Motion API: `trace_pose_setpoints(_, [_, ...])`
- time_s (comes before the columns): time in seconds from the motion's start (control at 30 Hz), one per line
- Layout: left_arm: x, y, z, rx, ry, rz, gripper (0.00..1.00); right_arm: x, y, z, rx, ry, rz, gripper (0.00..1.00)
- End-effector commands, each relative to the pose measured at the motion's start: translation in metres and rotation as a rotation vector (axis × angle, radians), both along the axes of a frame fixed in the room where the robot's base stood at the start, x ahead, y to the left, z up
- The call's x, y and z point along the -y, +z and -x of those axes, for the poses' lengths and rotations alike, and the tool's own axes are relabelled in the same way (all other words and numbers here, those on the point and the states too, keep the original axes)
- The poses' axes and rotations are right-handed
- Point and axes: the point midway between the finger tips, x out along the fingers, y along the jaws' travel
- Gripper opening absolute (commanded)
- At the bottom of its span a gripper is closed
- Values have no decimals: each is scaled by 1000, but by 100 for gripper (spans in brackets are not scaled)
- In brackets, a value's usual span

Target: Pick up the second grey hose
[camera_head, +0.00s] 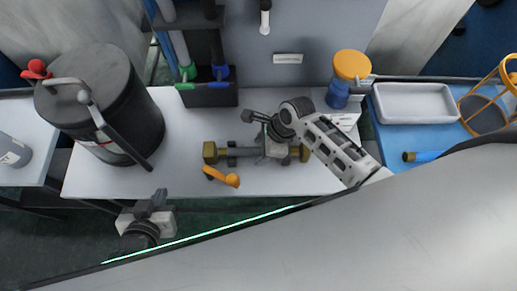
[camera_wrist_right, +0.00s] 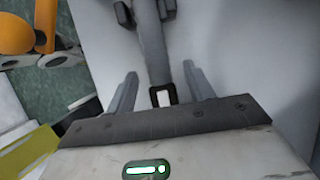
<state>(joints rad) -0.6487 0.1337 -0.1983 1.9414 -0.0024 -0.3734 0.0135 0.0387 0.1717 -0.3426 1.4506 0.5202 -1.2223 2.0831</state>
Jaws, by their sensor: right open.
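My right gripper (camera_head: 264,140) is over the middle of the white table in the head view, with its arm coming from the right. In the right wrist view its two fingers (camera_wrist_right: 160,88) are open, one on each side of a grey hose (camera_wrist_right: 152,45). The hose has a dark end with a white patch between the fingers. No grip on it shows. In the head view the hose (camera_head: 243,152) lies partly hidden by the gripper, between brass-coloured ends (camera_head: 210,152). My left gripper (camera_head: 153,203) is low at the left, off the table's front edge; its jaws are unclear.
A large dark canister (camera_head: 95,95) stands at the left. A dark rack (camera_head: 208,97) holds hoses at the back. A blue-and-orange bottle (camera_head: 340,95) and a white tray (camera_head: 415,103) are at the right.

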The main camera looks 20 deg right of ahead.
Motion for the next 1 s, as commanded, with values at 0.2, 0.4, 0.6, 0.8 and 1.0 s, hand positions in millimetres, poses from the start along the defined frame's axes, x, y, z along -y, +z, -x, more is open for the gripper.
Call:
trace_pose_setpoints(0.2, [0, 0, 0, 0, 0, 0, 0, 0, 0, 0, 0, 0, 0, 14])
trace_pose_setpoints(0.4, [0, 0, 0, 0, 0, 0, 0, 0, 1, 0, 1, 0, 0, 1])
trace_pose_setpoints(0.6, [0, -1, 0, -1, 0, 0, 0, 0, 3, 0, 2, 1, -1, 1])
trace_pose_setpoints(0.8, [0, -3, 1, -2, 0, 0, 0, 0, 20, -1, 4, 0, -1, 1])
trace_pose_setpoints(1.0, [0, -3, 1, -4, 1, 0, 0, 3, 48, 15, 2, 1, -2, 1])
